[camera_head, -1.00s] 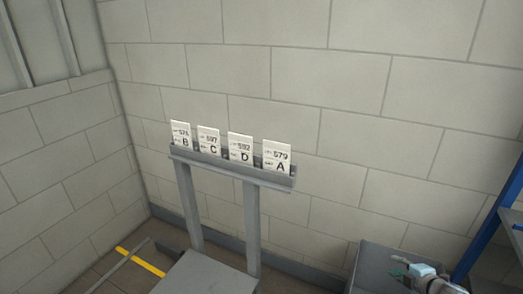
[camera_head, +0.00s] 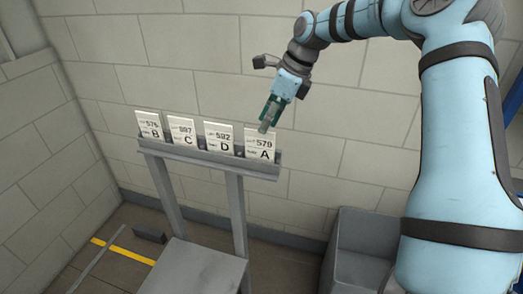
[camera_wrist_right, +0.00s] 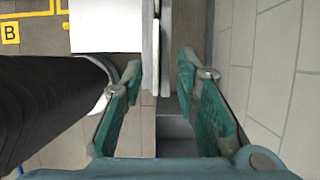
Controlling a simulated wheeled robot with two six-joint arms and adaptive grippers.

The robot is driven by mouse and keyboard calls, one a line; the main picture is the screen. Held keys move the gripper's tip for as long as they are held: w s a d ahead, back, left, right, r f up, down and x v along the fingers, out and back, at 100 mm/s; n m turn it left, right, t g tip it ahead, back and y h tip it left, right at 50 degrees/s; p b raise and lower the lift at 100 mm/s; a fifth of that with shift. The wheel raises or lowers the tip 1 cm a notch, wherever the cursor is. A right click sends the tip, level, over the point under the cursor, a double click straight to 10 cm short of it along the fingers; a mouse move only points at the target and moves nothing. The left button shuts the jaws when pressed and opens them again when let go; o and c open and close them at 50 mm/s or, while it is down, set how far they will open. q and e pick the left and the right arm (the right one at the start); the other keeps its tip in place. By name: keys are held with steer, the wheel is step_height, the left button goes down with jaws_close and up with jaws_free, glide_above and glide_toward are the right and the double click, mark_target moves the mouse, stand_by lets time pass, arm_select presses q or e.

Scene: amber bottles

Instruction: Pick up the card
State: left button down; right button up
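Four-corner white cards stand in a row on a grey ledge (camera_head: 215,165): card B (camera_head: 149,124), card C (camera_head: 181,130), card D (camera_head: 219,136) and card A (camera_head: 259,146). Card A is at the right end and reads 579. My right gripper (camera_head: 265,126) points down just above card A's top edge, overlapping it in the head view. In the right wrist view my right gripper (camera_wrist_right: 158,85) is open, its green-padded fingers apart. A thin pale upright edge (camera_wrist_right: 155,55) shows between them, perhaps a card seen edge-on. My left gripper is not in view.
The ledge stands on two grey posts close to a block wall (camera_head: 330,90). A grey flat-topped box (camera_head: 195,272) is below in front. A grey bin (camera_head: 358,250) stands to the right. Yellow tape (camera_head: 122,252) marks the floor at left.

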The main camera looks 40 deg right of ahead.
mark_target(259, 135)
steer(key=x, duration=0.5)
steer(key=shift+a+r+p, duration=0.15)
steer(key=shift+a+p, duration=0.15)
steer(key=shift+a, duration=0.05)
steer(key=shift+f, duration=0.3)
steer(key=shift+d, duration=0.2)
steer(key=shift+a, duration=0.1)
jaws_close()
